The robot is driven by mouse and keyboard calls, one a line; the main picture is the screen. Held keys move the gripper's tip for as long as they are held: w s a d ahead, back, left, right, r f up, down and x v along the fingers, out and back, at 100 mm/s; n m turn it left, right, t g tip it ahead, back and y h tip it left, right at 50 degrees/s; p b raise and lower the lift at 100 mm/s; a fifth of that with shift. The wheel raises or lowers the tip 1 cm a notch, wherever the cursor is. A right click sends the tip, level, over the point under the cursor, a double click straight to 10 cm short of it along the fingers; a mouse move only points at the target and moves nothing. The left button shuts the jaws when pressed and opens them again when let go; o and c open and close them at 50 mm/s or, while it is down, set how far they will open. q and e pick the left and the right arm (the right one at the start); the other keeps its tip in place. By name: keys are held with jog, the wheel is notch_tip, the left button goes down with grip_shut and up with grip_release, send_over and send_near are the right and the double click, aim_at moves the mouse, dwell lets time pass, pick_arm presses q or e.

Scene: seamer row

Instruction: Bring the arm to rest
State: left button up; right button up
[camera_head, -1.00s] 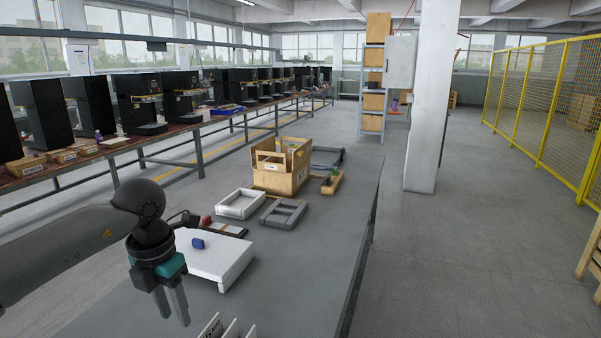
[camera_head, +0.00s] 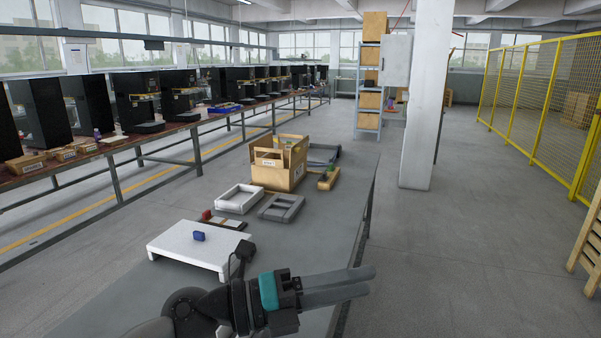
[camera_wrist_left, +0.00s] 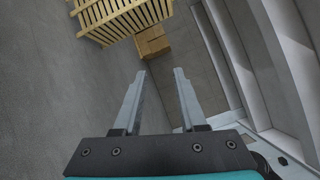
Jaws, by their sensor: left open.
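My left gripper (camera_head: 350,285) is at the bottom of the head view, over the near part of the grey table (camera_head: 318,225), with its fingers pointing right past the table's right edge. It is open and empty. In the left wrist view its two fingers (camera_wrist_left: 161,85) stand apart with only the floor and far things behind them. My left arm is bent and comes in from the bottom of the head view. My right gripper is not in view.
A white stand (camera_head: 185,250) with a blue block (camera_head: 199,236) on it is left of my left gripper. Beyond are a white frame (camera_head: 239,199), a grey tray (camera_head: 281,208) and a wooden box (camera_head: 278,166). A wooden slatted rack (camera_wrist_left: 120,18) shows in the wrist view.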

pick_arm(q)
jog(key=w+a+r+n+t+y, duration=0.1)
jog(key=w+a+n+t+y, duration=0.3)
jog(key=n+t, duration=0.55)
jog(key=w+a+r+n+t+y, duration=0.15)
jog(key=a+n+t+y, duration=0.45)
jog(key=n, duration=0.6)
jog(key=s+a+f+n+g+y, duration=0.25)
jog(key=a+f+n+y, duration=0.2)
jog(key=f, duration=0.35)
jog(key=s+a+f+n+g+y, duration=0.2)
jog(key=a+f+n+g+y, duration=0.15)
jog(key=a+f+n, duration=0.35)
jog(key=s+a+f+n+g, duration=0.1)
jog(key=s+f+g, duration=0.5)
jog(key=s, duration=0.4)
jog(key=s+f+n+g, duration=0.1)
jog(key=s+f+g, duration=0.3)
jog(key=s+f, duration=0.55)
notch_tip(320, 180, down, 21)
jog(key=s, duration=0.3)
jog(key=s+a+f+g, duration=0.2)
jog(key=s+a+f, duration=0.1)
jog(key=s+f, duration=1.1)
jog(key=shift+s, duration=0.55)
jog(key=shift+w+m, duration=0.1)
jog(key=shift+m, duration=0.2)
